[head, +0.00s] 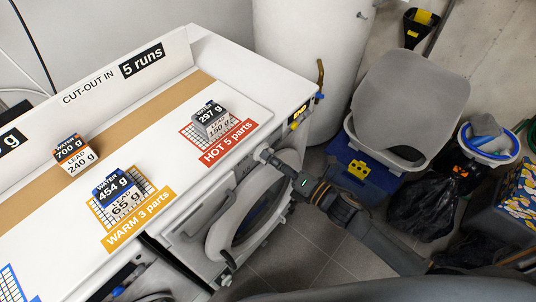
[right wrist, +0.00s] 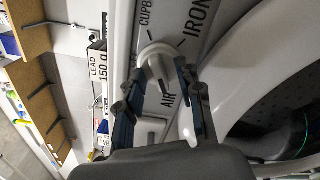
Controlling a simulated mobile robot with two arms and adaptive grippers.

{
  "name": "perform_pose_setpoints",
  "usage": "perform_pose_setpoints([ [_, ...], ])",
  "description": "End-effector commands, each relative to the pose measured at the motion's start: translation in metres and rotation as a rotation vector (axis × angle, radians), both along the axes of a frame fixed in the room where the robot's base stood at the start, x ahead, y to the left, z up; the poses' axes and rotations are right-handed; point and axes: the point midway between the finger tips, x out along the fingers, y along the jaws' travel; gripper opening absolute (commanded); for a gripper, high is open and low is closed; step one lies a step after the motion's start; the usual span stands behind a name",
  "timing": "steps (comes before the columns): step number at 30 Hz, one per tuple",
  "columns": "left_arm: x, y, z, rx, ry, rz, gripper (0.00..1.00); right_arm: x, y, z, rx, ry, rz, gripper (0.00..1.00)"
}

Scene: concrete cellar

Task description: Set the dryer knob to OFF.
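The dryer (head: 207,243) is white with a round door, set under the counter. Its pale dial knob (right wrist: 154,58) shows in the right wrist view, with printed labels around it reading "CUPB…", "IRON" and "AIR"; no OFF label can be read. In the head view the knob (head: 264,153) sits at the top front of the dryer, by the fingertips. My right gripper (head: 274,161) is at the knob; in the right wrist view its two fingers (right wrist: 160,72) lie against opposite sides of it. The knob's exact setting is unclear. My left gripper is not in view.
A white cylinder (head: 305,50), a grey laundry basket (head: 410,95) and black bags (head: 445,200) stand to the right. Tiled floor lies clear before the dryer.

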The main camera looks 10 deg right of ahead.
Motion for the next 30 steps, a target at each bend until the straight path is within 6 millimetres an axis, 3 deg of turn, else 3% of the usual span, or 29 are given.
perform_pose_setpoints([
  [4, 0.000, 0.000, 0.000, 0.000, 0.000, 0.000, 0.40, 0.000, 0.000, 0.000, 0.001, -0.001, 0.000, 0.34],
  [9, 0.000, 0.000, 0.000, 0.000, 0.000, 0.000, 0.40, 0.000, 0.000, 0.001, 0.001, -0.001, 0.000, 0.00],
  [17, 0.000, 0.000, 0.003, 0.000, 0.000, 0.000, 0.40, 0.000, 0.000, 0.002, 0.029, 0.021, 0.000, 0.00],
  [24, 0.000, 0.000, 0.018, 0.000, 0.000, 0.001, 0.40, 0.001, 0.000, 0.004, 0.238, 0.183, -0.001, 0.00],
  [30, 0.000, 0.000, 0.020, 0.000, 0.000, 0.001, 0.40, 0.001, 0.000, 0.002, 0.319, 0.245, -0.001, 0.00],
])
